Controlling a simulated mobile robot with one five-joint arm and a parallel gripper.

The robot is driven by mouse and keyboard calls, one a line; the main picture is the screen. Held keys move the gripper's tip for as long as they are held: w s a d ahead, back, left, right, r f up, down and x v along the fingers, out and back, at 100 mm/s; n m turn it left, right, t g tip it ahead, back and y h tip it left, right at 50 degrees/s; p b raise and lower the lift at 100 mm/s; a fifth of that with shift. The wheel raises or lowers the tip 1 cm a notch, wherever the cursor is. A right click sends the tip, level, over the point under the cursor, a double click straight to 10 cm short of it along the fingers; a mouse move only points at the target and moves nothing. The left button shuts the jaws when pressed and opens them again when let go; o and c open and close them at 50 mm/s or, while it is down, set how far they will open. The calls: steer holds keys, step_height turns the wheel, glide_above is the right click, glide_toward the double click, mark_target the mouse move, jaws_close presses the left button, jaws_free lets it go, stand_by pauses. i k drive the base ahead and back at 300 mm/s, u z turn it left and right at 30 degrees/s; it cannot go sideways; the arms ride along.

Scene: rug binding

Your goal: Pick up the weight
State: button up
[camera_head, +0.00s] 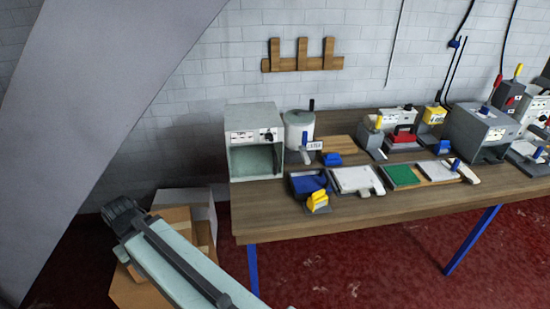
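I cannot pick out the weight for certain; the objects on the wooden workbench (330,228) are small in this view. A small yellow block-like piece (318,201) sits near the bench's front edge, by a dark tray with a blue inside (306,184). A small blue piece (332,159) lies farther back, in front of a brown board. A pale green and dark link, which looks like part of my arm, reaches in at the lower left, apart from the bench. My gripper's fingers do not show.
A grey open-fronted box (253,142) stands at the bench's left end, beside a pale canister (298,130). White and green flat boards (403,175) lie along the front. Several grey machines crowd the right. Cardboard boxes (203,222) stand on the floor at left. Red floor in front is open.

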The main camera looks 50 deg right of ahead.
mark_target(331, 159)
steer(key=u, duration=1.15)
steer(key=k, duration=1.8)
steer(key=z, duration=1.35)
steer(key=i, duration=2)
